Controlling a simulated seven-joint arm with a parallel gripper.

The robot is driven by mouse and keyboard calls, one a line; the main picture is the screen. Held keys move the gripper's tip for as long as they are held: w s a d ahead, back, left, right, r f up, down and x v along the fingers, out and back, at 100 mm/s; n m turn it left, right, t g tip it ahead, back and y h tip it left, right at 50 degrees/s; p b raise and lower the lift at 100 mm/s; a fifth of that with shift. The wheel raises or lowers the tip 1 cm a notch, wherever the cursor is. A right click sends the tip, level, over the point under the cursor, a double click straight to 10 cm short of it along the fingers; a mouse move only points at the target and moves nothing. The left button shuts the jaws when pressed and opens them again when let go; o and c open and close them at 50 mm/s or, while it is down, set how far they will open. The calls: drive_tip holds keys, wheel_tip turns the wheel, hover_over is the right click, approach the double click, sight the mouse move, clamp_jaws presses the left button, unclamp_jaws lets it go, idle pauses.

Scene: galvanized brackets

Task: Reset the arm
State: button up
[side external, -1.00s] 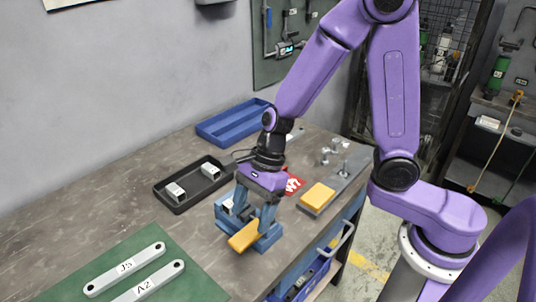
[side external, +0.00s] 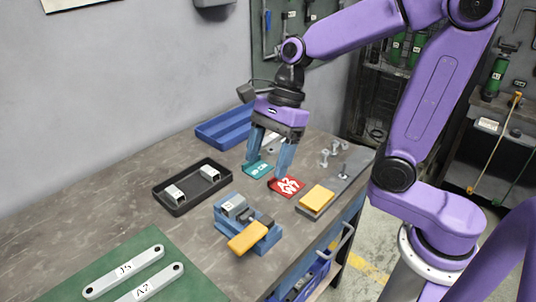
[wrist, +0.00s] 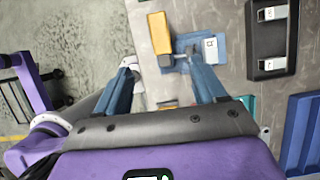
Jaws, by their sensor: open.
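My gripper (side external: 267,167) is open and empty, raised over the bench near a teal tag (side external: 257,169) and a red tag (side external: 286,186). In the wrist view my gripper (wrist: 161,62) shows its two blue fingers spread apart with nothing held between them. A blue fixture (side external: 222,222) stands in front of the gripper, apart from it. A grey bracket (side external: 234,204) sits in the fixture, and a yellow block (side external: 248,238) is at its front. The fixture (wrist: 185,42) also shows beyond the fingers in the wrist view.
A black tray (side external: 176,206) holds two grey brackets. A blue tray (side external: 222,129) lies behind it. A green mat (side external: 190,268) carries labelled bars. Bare bench lies between the mat and the fixture.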

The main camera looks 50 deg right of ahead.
idle(0.3)
drive_tip(key=s+d+f+n+h, duration=0.2)
drive_tip(key=s+d+n, duration=0.2)
drive_tip(key=s+n, duration=0.4)
drive_tip(key=s+d+f+n+h, duration=0.2)
drive_tip(key=s+d+n, duration=0.3)
drive_tip(key=n, duration=1.7)
drive_tip(key=s, duration=0.4)
drive_tip(key=shift+f+n, duration=0.2)
drive_tip(key=shift+n, duration=0.2)
